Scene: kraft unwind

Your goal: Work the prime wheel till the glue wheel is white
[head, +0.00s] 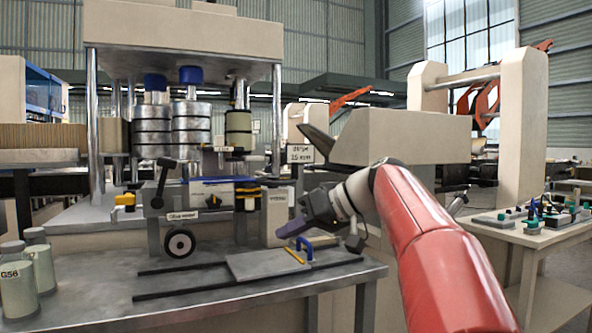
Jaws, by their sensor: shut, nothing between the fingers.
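The glue wheel (179,243) is a small dark-rimmed wheel with a pale centre, on the front of the press, under a white label that seems to read "Glue wheel". Its face does not look white all over. A dark lever with knobs (160,185) stands just above it. I cannot tell which part is the prime wheel; no label for it is readable. My gripper (285,232) is shut and empty, pointing left in front of a pale box (276,216), to the right of the glue wheel and apart from it.
A flat metal plate (262,266) with a blue handle (304,248) lies on dark rails on the bench (225,295). Jars (18,285) stand at the left. A side table (520,236) with small parts is at the right. The bench's front strip is clear.

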